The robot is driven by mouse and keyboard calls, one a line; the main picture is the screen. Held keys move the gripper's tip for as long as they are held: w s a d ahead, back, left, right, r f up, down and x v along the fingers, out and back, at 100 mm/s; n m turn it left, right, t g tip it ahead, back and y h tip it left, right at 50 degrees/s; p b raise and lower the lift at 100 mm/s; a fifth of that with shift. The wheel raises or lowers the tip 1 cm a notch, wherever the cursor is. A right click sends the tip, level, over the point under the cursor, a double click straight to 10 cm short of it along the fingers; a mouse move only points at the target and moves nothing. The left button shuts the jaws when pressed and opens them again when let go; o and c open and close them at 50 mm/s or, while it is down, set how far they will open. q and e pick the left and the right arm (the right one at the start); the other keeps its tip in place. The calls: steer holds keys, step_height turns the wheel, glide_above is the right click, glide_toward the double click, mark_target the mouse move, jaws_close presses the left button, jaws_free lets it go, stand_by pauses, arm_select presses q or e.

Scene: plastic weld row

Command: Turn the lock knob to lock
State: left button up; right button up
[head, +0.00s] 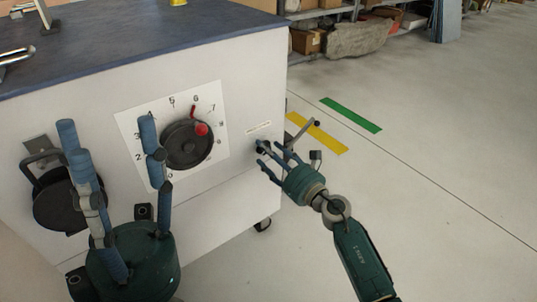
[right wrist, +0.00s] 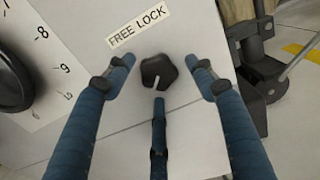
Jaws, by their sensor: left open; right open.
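The lock knob (right wrist: 157,73) is a small black lobed knob on the white cabinet front, under a FREE LOCK label (right wrist: 137,25). Its white mark points down in the right wrist view. My right gripper (right wrist: 160,66) is open, with two fingertips on either side of the knob and a third below it. I cannot tell whether they touch it. In the head view my right gripper (head: 268,154) is at the cabinet's right edge and largely hides the knob. My left gripper (head: 108,130) is open and empty in front of the cabinet.
A black dial with a red handle (head: 201,129) sits on a numbered white plate (head: 211,98) left of the knob. A black round part with a handle (head: 60,205) is behind my left gripper. Floor (head: 430,170) to the right is clear, with yellow (head: 318,133) and green (head: 350,114) stripes.

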steer(key=shift+w+a, duration=0.1)
steer(key=shift+w, duration=0.05)
steer(key=c, duration=1.1)
steer(key=shift+c, duration=0.2)
